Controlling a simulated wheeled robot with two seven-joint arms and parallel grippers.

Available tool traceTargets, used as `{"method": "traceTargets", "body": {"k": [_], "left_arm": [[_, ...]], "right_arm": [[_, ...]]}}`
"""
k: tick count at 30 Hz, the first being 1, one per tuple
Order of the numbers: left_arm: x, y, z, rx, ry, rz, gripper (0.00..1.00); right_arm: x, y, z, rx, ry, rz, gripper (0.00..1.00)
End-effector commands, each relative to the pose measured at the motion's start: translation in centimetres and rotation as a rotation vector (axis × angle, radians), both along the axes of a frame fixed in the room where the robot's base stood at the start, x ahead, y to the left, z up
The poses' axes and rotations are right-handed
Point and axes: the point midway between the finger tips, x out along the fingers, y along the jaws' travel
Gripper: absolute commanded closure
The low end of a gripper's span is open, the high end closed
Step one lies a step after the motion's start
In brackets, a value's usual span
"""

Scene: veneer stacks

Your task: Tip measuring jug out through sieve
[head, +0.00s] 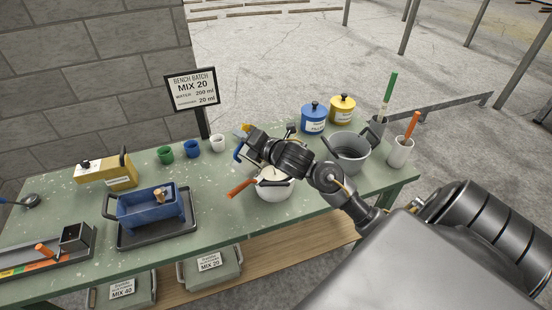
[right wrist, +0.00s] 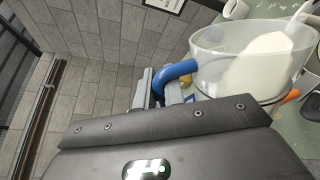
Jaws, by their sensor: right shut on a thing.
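My right gripper (head: 243,140) is shut on the blue handle of the measuring jug (right wrist: 205,68). The jug is clear with a white content lying to one side, and it looks tilted in the right wrist view. In the head view the gripper and arm hide most of the jug; only the blue handle (head: 238,153) shows clearly. Below it stands a white pot (head: 275,190), with an orange handle (head: 241,188), apparently the sieve's, sticking out to its left. The sieve's mesh is hidden. My left gripper is not in view.
A blue box on a tray (head: 150,238) is left of the pot. Green, blue and white cups (head: 191,149) stand behind. A grey bucket (head: 350,152), blue and yellow jars (head: 314,118) and a white holder (head: 400,152) are at the right. A sign (head: 192,89) stands at the back.

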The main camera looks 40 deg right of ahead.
Motion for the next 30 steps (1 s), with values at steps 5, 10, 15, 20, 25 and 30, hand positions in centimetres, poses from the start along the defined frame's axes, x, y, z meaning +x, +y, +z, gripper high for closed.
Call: {"method": "traceTargets", "body": {"k": [5,10,15,20,25,30], "left_arm": [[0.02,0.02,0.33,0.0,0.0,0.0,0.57],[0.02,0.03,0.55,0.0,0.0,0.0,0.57],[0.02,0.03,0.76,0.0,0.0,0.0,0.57],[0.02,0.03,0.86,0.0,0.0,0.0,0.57],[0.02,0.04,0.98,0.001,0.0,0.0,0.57],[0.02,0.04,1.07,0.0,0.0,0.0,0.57]], "right_arm": [[0.04,-0.09,0.16,0.013,0.001,-0.001,1.0],[0.07,-0.16,0.16,0.023,0.003,0.001,1.0],[0.09,-0.26,0.15,0.034,0.006,0.001,1.0],[0.12,-0.38,0.0,0.045,0.009,0.0,1.0],[0.14,-0.54,-0.11,0.053,0.012,0.0,1.0],[0.15,-0.68,-0.22,0.063,0.013,0.0,1.0]]}}
